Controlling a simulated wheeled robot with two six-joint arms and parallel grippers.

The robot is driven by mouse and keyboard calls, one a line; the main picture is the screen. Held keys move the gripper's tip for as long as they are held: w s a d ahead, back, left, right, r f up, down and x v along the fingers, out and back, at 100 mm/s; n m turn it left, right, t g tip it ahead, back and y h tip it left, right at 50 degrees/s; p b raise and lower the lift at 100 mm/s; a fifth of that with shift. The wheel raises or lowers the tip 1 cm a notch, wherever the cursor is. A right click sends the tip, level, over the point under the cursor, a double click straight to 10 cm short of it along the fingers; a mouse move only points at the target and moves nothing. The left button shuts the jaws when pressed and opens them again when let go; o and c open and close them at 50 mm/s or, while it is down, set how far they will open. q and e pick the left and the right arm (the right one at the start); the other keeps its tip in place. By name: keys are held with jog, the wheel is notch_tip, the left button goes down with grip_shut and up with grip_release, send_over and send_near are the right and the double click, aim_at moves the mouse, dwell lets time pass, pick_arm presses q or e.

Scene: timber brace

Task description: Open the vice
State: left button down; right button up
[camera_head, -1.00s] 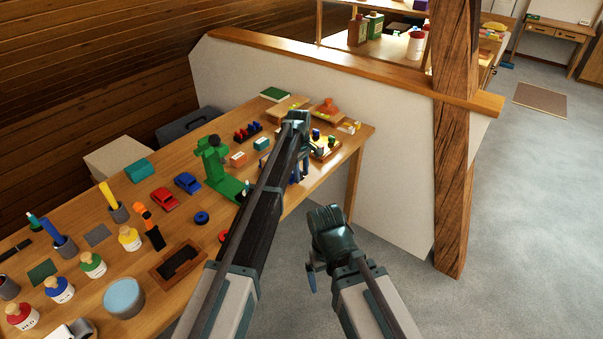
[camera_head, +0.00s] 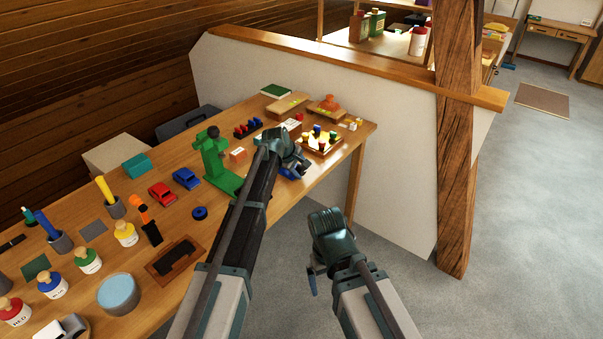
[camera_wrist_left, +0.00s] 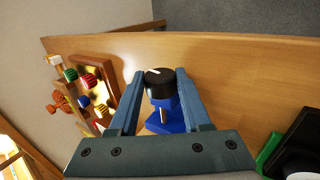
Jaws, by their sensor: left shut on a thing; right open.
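The small blue vice (camera_wrist_left: 168,118) stands on the wooden workbench in the left wrist view. Its round black knob (camera_wrist_left: 160,80) bears a pale mark on top. My left gripper (camera_wrist_left: 161,74) is shut on this knob, with one finger on each side. In the head view, the left gripper (camera_head: 296,166) hides most of the vice, and only a bit of blue shows beneath it. The state of the vice's jaws cannot be seen. My right gripper (camera_head: 314,278) is open and empty, off the bench's front edge, above the floor.
A green machine (camera_head: 214,160) stands left of my left gripper. A wooden tray with coloured pegs (camera_head: 320,140) lies just right of it. Toy cars, paint bottles and cups fill the bench's left part. A timber post (camera_head: 457,140) rises at the right.

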pick_arm(q)
jog(key=shift+s+f+t+h+b, duration=0.1)
jog(key=shift+s+t+h+b, duration=0.1)
jog(key=shift+t+h+b, duration=0.35)
jog(key=shift+c, duration=1.8)
grip_release()
